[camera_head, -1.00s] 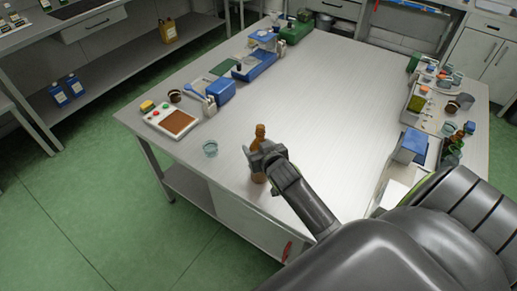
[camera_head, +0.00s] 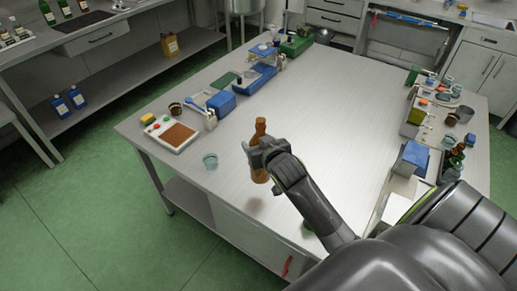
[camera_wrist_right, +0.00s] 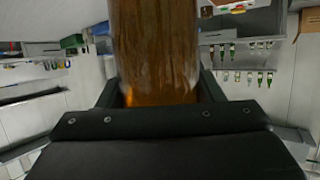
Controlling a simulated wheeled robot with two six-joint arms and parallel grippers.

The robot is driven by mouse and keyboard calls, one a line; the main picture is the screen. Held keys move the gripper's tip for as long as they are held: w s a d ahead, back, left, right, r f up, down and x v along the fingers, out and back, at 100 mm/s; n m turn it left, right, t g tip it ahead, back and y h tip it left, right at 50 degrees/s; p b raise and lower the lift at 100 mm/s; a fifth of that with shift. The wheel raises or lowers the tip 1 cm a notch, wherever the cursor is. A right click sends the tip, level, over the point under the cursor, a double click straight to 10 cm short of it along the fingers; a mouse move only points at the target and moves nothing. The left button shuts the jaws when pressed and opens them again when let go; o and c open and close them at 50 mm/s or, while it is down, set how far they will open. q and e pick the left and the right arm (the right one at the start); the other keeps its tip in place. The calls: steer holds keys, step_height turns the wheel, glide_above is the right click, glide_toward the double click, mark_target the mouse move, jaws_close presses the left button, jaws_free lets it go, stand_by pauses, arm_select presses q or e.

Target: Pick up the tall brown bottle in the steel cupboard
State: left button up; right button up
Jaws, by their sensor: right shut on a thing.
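The tall brown bottle (camera_head: 260,127) is upright in the head view, above the front part of the steel worktop (camera_head: 310,105). My right gripper (camera_head: 262,157) is shut around the bottle's body, and its fingers hide part of it. A dark patch on the worktop below suggests the bottle is clear of the surface. In the right wrist view the brown bottle (camera_wrist_right: 155,50) fills the middle between the gripper's fingers (camera_wrist_right: 158,92). My left gripper is in neither view.
Another blue box (camera_head: 411,158) and several dark bottles (camera_head: 455,157) line the right edge. The worktop's middle is clear.

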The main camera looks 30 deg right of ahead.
steer(key=shift+r, duration=1.4)
